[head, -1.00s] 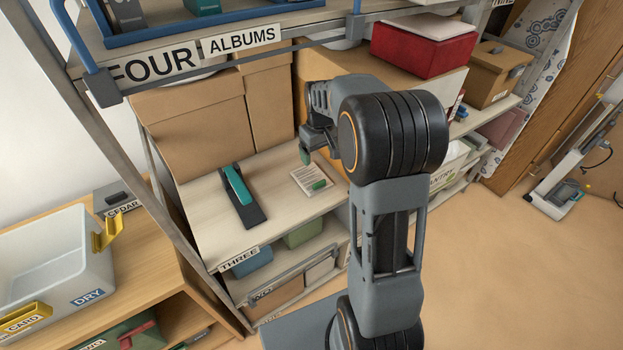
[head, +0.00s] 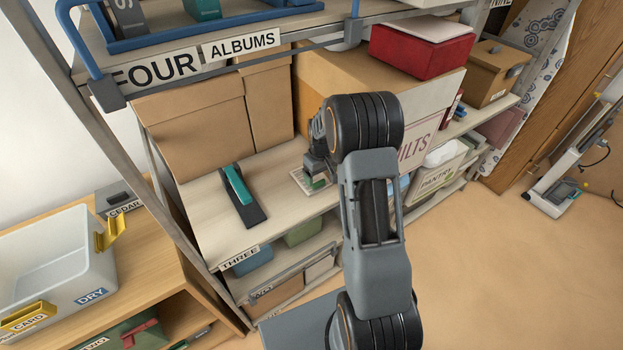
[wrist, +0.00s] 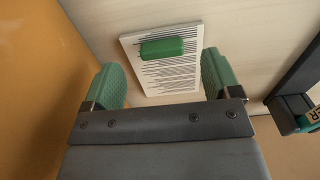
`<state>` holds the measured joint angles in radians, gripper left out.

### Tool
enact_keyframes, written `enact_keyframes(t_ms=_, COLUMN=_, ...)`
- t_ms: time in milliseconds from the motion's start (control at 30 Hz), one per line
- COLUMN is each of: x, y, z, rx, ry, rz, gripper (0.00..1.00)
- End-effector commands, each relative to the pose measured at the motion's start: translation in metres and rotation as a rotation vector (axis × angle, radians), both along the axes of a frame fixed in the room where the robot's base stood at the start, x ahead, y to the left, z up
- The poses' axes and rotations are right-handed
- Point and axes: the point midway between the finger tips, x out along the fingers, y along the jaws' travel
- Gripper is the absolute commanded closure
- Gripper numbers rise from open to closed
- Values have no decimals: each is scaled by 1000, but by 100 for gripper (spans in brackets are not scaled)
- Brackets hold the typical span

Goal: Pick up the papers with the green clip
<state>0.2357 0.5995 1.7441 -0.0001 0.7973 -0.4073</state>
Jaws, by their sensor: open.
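The papers (wrist: 168,77) are a small stack of printed sheets with a green clip (wrist: 162,48) across one end. They lie flat on the shelf board marked THREE. In the head view the papers (head: 300,181) are partly hidden behind my gripper (head: 318,180). In the wrist view my gripper (wrist: 160,82) is open, with one green fingertip on each side of the near part of the papers. Nothing is held, and I cannot tell how high the fingertips are above the board.
A black and teal stapler-like tool (head: 241,194) lies left of the papers on the shelf (head: 205,222). Cardboard boxes (head: 195,125) stand behind, and a large box marked QUILTS (head: 418,138) stands to the right. The upper shelf marked FOUR (head: 155,68) hangs above.

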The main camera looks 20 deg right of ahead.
Motion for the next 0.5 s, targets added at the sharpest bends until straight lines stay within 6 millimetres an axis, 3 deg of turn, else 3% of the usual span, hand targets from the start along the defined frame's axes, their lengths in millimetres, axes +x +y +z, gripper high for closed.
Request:
enact_keyframes(t_ms=200, x=-1, y=2, z=-29, rx=0, ry=3, rz=0, gripper=17)
enact_keyframes(t_ms=500, x=-1, y=2, z=-40, rx=0, ry=0, rz=0, gripper=17)
